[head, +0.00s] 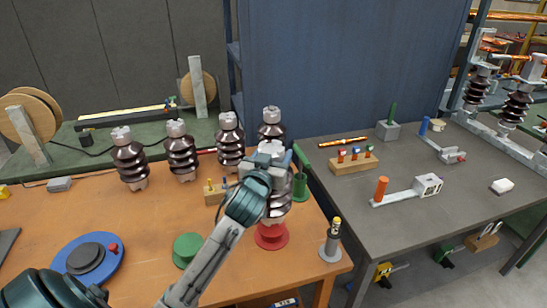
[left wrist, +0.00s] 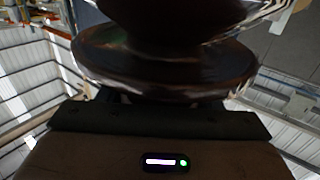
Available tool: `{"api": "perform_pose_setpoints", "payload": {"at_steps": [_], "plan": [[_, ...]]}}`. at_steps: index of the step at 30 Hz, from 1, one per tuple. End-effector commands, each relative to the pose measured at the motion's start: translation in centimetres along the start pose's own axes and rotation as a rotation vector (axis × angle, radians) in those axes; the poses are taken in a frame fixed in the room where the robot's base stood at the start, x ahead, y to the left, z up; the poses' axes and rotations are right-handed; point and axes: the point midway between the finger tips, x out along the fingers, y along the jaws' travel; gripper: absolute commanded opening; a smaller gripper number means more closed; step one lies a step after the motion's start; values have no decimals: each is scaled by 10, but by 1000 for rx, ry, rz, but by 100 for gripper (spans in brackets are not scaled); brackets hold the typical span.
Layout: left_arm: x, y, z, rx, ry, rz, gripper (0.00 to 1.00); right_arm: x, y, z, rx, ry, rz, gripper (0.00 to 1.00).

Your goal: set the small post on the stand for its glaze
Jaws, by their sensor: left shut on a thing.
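My left gripper (head: 266,166) is shut on a brown ribbed insulator post (head: 278,206), which stands about upright over the red stand (head: 271,237). My wrist hides much of the post, and I cannot tell whether its foot touches the stand. The post's glossy brown sheds (left wrist: 165,65) fill the upper middle of the left wrist view, close to the gripper body. A green stand (head: 187,249) sits empty to the left on the orange table. My right gripper is not in view.
Several similar brown posts (head: 181,151) stand behind on the orange table (head: 150,215). A blue disc (head: 70,262) lies at left, a grey cylinder tool (head: 331,240) stands at the right corner, and a green cup (head: 300,186) is close behind the held post. A grey bench (head: 420,215) adjoins.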

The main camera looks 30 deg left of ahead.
Motion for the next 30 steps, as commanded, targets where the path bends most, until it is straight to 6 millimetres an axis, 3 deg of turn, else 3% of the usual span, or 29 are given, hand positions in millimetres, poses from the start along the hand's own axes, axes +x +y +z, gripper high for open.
{"api": "perform_pose_setpoints", "payload": {"at_steps": [2,12,19,20,21,23,30], "plan": [[0,1,-2,0,11,3,0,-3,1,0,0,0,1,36],[-1,1,27,1,12,3,0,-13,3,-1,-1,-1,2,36],[-1,1,29,1,13,4,0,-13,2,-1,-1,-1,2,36],[0,0,36,1,-2,1,65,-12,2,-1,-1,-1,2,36],[0,0,36,1,-2,1,72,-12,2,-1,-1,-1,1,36],[0,0,36,1,-2,1,80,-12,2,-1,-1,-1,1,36],[-1,0,36,1,-1,1,80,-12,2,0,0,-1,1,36]]}}
